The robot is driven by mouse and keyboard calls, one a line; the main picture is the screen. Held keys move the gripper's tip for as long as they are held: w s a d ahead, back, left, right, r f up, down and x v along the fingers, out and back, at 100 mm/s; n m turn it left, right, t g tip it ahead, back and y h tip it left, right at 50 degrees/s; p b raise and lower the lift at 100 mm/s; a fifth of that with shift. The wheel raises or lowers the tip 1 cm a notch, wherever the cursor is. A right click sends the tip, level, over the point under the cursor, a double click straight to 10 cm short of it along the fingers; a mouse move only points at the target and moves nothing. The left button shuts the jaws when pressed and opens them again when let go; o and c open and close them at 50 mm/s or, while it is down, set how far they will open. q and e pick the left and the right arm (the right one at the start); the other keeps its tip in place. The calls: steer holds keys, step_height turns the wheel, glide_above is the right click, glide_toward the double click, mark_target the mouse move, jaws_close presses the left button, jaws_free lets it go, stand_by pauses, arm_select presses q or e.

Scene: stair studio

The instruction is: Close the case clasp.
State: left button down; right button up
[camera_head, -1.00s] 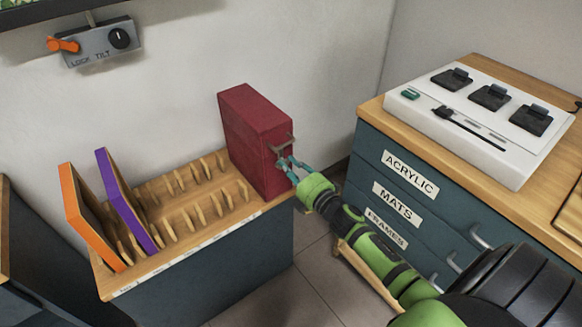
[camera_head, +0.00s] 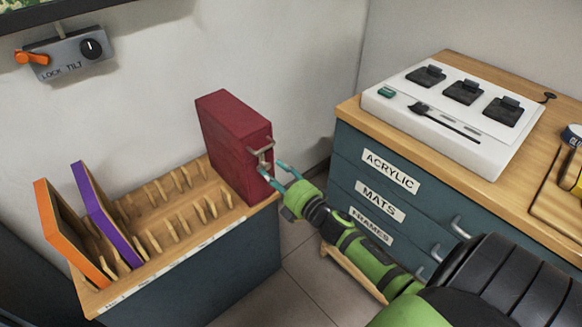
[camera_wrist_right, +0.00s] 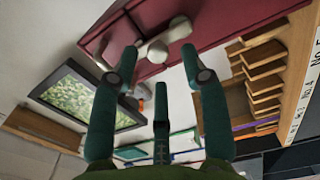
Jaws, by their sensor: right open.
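The dark red case (camera_head: 228,135) stands upright at the right end of a wooden slotted rack. Its pale metal clasp (camera_head: 262,151) sits on the narrow end face towards my right arm. My right gripper (camera_head: 271,167) is open just below and in front of the clasp, with nothing held. In the right wrist view, the teal fingers (camera_wrist_right: 160,68) are spread, with the clasp (camera_wrist_right: 157,48) beyond and between their tips. The red case (camera_wrist_right: 225,22) fills the top there. I cannot tell whether a finger touches the clasp. My left gripper is not in view.
An orange panel (camera_head: 62,235) and a purple panel (camera_head: 102,215) lean in the rack (camera_head: 165,225). A teal drawer cabinet (camera_head: 350,185) with a white switch unit (camera_head: 440,138) stands right. A lock/tilt box (camera_head: 65,57) is on the wall.

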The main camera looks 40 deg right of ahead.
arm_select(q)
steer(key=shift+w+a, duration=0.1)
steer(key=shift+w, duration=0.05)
arm_select(e)
steer(key=s, duration=1)
steer(key=shift+d, duration=0.35)
